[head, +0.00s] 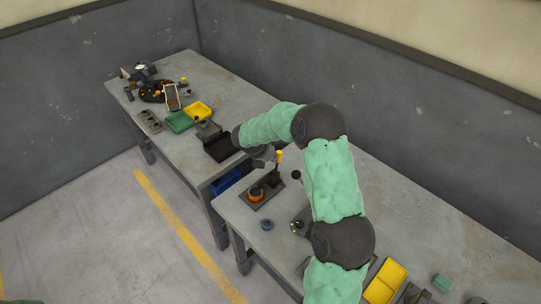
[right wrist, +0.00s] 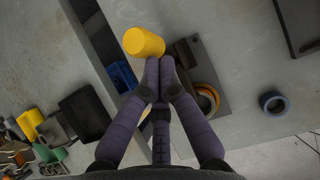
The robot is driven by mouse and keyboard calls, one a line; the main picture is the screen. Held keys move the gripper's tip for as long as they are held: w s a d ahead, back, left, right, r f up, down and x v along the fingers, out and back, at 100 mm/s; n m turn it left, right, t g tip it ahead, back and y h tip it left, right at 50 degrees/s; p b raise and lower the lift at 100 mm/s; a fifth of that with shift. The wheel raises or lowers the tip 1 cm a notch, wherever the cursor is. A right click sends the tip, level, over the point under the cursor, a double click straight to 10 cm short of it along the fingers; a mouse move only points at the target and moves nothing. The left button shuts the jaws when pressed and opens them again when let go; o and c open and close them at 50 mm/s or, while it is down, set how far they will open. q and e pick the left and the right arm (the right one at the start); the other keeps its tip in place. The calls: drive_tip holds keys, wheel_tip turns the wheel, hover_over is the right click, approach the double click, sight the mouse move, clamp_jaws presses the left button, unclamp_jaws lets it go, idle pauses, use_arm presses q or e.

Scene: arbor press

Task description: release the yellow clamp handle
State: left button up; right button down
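The yellow clamp handle (head: 279,154) stands up from a dark fixture plate (head: 262,191) on the near table. Its yellow knob (right wrist: 143,42) shows large in the right wrist view, just beyond and left of my right fingertips. My right gripper (right wrist: 160,66) has its fingertips together, with nothing visible between them. In the head view this gripper (head: 264,156) is beside the handle, on its left. I cannot tell whether the fingers touch the handle. The lower handle is partly hidden by the fingers. My left gripper is not in view.
An orange ring-shaped part (head: 256,194) sits on the plate, and a blue ring (head: 267,225) lies in front. A black tray (head: 220,149), green bin (head: 179,122) and yellow bin (head: 198,109) stand on the far table. A blue bin (head: 226,181) sits low between the tables.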

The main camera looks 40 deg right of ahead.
drive_tip(key=shift+w+d+r+y+p, duration=0.1)
drive_tip(key=shift+d+y+p, duration=1.15)
drive_tip(key=shift+p, duration=1.6)
drive_tip(key=shift+w+d+r+y+p, duration=0.1)
drive_tip(key=shift+d+y+p, duration=1.1)
drive_tip(key=shift+p, duration=1.65)
drive_tip(key=shift+g+y, duration=0.3)
drive_tip(key=shift+y, duration=0.05)
drive_tip(key=shift+w+d+f+b, duration=0.1)
drive_tip(key=shift+d+f+b, duration=0.15)
drive_tip(key=shift+d+f, duration=0.35)
drive_tip(key=shift+w+d+f+b, duration=0.1)
drive_tip(key=shift+d+f+b, duration=0.2)
drive_tip(key=shift+d, duration=0.6)
drive_tip(key=shift+d+f+b, duration=0.25)
drive_tip(key=shift+d+f, duration=0.2)
drive_tip(key=shift+d, duration=0.3)
drive_tip(key=shift+r, duration=0.1)
